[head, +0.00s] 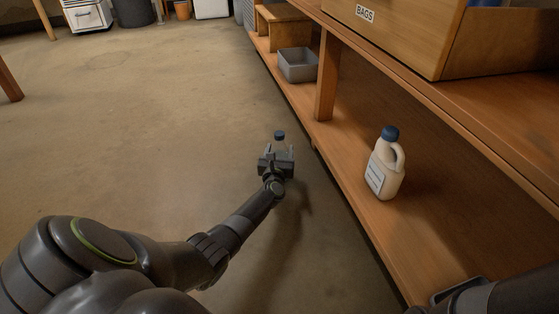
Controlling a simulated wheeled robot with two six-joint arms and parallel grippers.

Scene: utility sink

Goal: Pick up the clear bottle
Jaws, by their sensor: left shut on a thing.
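The clear bottle (279,138) has a dark blue cap and shows just beyond my left gripper (277,156). My left gripper is shut on it, over the open floor left of the shelf. The gripper hides the lower part of the bottle, so I cannot tell whether its base touches the floor. The bottle looks about upright. My right arm comes in at the lower right corner, but its fingertips cannot be made out there.
The floor at left is clear.

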